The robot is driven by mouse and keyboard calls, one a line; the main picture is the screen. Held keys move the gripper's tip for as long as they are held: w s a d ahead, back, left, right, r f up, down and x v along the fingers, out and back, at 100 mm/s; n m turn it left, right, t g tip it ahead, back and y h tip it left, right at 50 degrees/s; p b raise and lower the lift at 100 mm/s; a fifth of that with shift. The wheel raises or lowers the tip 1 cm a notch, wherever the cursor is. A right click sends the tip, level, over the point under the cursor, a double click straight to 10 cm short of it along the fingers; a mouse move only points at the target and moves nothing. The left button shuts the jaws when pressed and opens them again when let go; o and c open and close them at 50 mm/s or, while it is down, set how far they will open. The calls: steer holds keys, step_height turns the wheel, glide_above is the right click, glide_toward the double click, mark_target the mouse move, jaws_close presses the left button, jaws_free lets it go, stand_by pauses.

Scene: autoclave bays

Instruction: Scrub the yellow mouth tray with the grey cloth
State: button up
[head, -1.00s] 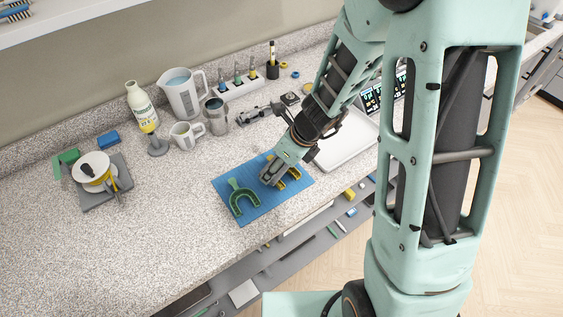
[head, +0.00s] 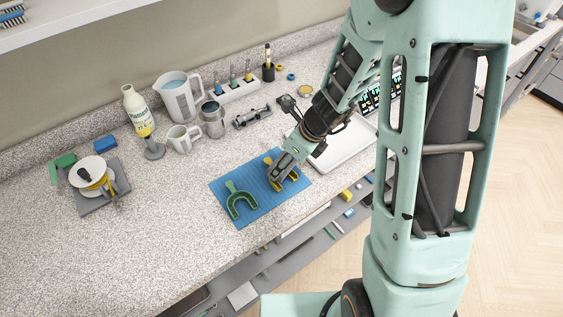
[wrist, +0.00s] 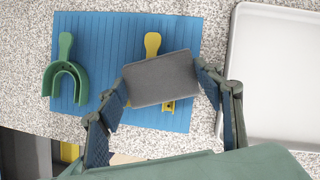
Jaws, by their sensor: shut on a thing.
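The yellow mouth tray (wrist: 152,43) lies on the blue ribbed mat (wrist: 95,30). In the wrist view its handle points up the picture, and most of its body is hidden under the grey cloth (wrist: 160,79). My gripper (wrist: 163,84) is shut on the cloth, a flat dark-grey pad between its two fingers. In the head view my gripper (head: 279,174) is low over the yellow tray (head: 293,174), with yellow showing on both sides. I cannot tell whether the cloth touches the tray.
A green mouth tray (head: 240,201) lies on the mat's left part. A white shallow tray (head: 345,147) is close on the right. A jug (head: 180,100), mugs and a bottle (head: 137,112) stand at the back left. The counter's front edge is near the mat.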

steer(key=shift+d, duration=0.1)
steer(key=shift+s+a, duration=0.55)
steer(key=shift+a, duration=0.2)
steer(key=shift+s+a, duration=0.5)
steer(key=shift+a, duration=0.2)
steer(key=shift+w+d, duration=0.1)
steer(key=shift+w, duration=0.05)
steer(key=shift+w+d+r+p, duration=0.1)
steer(key=shift+w+d+p, duration=0.05)
steer(key=shift+w+d, duration=0.45)
steer(key=shift+w+d+r+p, duration=0.15)
steer(key=shift+w+d, duration=0.2)
steer(key=shift+d, duration=0.35)
steer(key=shift+f, duration=0.1)
steer(key=shift+a, duration=0.1)
steer(key=shift+s+a+f+b, duration=0.1)
steer(key=shift+s+a+b, duration=0.1)
steer(key=shift+s+a, duration=0.45)
steer(key=shift+s+a+f+b, duration=0.1)
steer(key=shift+s+a+b, duration=0.1)
steer(key=shift+s+a, duration=0.4)
steer(key=shift+w+a, duration=0.15)
